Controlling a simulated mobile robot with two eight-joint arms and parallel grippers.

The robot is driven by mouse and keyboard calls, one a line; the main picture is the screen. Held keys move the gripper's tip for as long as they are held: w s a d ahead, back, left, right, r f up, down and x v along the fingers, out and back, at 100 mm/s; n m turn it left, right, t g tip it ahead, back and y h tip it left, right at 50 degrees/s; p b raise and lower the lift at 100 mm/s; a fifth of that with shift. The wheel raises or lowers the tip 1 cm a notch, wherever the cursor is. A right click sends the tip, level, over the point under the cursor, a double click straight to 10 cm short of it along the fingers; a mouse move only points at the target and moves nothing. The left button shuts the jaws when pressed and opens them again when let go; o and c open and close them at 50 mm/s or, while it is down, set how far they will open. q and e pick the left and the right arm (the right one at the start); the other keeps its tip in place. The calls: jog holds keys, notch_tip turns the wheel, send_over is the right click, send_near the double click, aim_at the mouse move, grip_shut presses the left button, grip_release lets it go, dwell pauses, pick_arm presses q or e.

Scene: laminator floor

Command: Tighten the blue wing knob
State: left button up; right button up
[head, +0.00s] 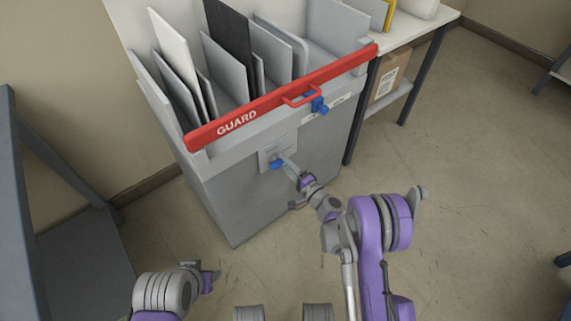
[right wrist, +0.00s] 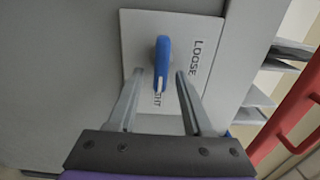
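The blue wing knob (head: 276,165) sits on a pale plate (head: 266,155) on the front of the grey cabinet. In the right wrist view the blue knob (right wrist: 162,60) stands lengthwise between my fingers, on the plate (right wrist: 190,22) printed "LOOSE" at the right and a partly hidden word ending "HT" below. My right gripper (right wrist: 159,74) is open, one finger on each side of the knob, with gaps showing. In the head view the right gripper (head: 285,160) reaches the plate. My left gripper (head: 208,279) is low at the left, away from the cabinet; its fingers are unclear.
A red "GUARD" bar (head: 240,118) with a handle crosses the cabinet (head: 225,195) above the plate. A blue part (head: 319,106) sits by the bar. Upright panels (head: 225,65) fill the cabinet top. A white table (head: 425,22) stands right; a dark frame (head: 20,190) stands left.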

jog(key=shift+s, duration=0.1)
jog(key=p+v, duration=0.1)
jog(key=v, duration=0.9)
jog(key=shift+s+d, duration=0.25)
jog(key=shift+r, duration=0.1)
